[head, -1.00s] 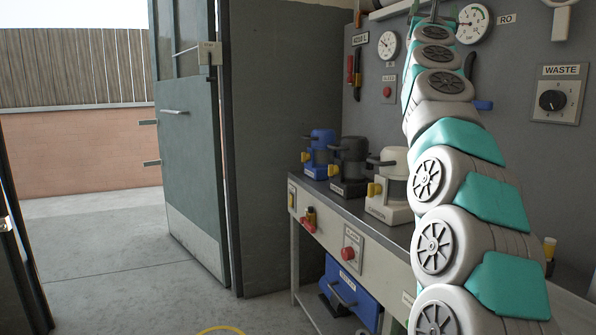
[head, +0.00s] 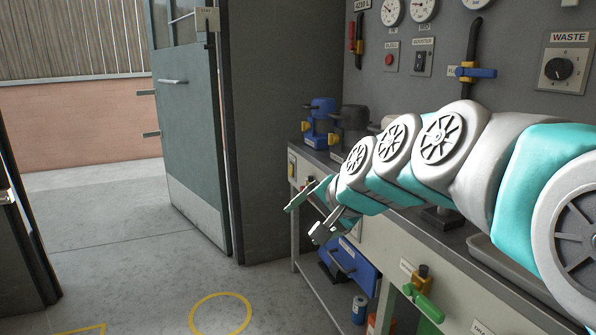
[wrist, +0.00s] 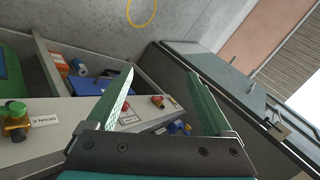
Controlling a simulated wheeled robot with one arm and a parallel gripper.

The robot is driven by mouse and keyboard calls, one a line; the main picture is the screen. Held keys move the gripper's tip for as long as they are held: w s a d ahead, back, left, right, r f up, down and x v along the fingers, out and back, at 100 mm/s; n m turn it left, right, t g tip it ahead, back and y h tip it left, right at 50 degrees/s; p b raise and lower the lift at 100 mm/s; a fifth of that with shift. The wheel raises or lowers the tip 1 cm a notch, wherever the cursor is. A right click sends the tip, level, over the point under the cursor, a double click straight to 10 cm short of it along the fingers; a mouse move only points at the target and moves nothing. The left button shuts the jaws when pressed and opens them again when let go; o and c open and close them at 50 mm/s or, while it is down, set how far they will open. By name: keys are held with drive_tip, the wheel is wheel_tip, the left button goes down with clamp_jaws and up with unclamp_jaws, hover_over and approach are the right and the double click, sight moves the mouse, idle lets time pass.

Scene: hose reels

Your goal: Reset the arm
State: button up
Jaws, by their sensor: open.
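My gripper (head: 303,222) is at the end of my white and teal arm in the head view. The arm reaches in from the right, over the bench, and its end points left past the bench's front edge. The two fingers are spread apart with nothing between them. In the wrist view the green finger pads of my gripper (wrist: 159,76) also stand wide apart and empty. Part of the bench and its devices is hidden behind my arm.
The bench (head: 456,262) carries a blue device (head: 321,118) and a dark one (head: 352,124). A blue box (head: 350,270) sits below. A green-handled valve (head: 424,300) juts from the front. A yellow floor ring (head: 220,314) and open door (head: 188,130) are left; the floor there is clear.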

drive_tip(key=s+d+f+n+g+h, duration=0.2)
drive_tip(key=s+f, duration=0.5)
drive_tip(key=s, duration=0.4)
drive_tip(key=s+d+f+n+g+h, duration=0.1)
drive_tip(key=s+d+f+g, duration=0.3)
drive_tip(key=s, duration=0.6)
drive_tip(key=s+d+f+n+g+h, duration=0.2)
drive_tip(key=s+d+f, duration=0.5)
drive_tip(key=s+f, duration=0.4)
drive_tip(key=shift+s+n+g+h, duration=0.3)
drive_tip(key=shift+s+n+g, duration=0.05)
drive_tip(key=shift+n+g, duration=0.5)
drive_tip(key=shift+c, duration=0.2)
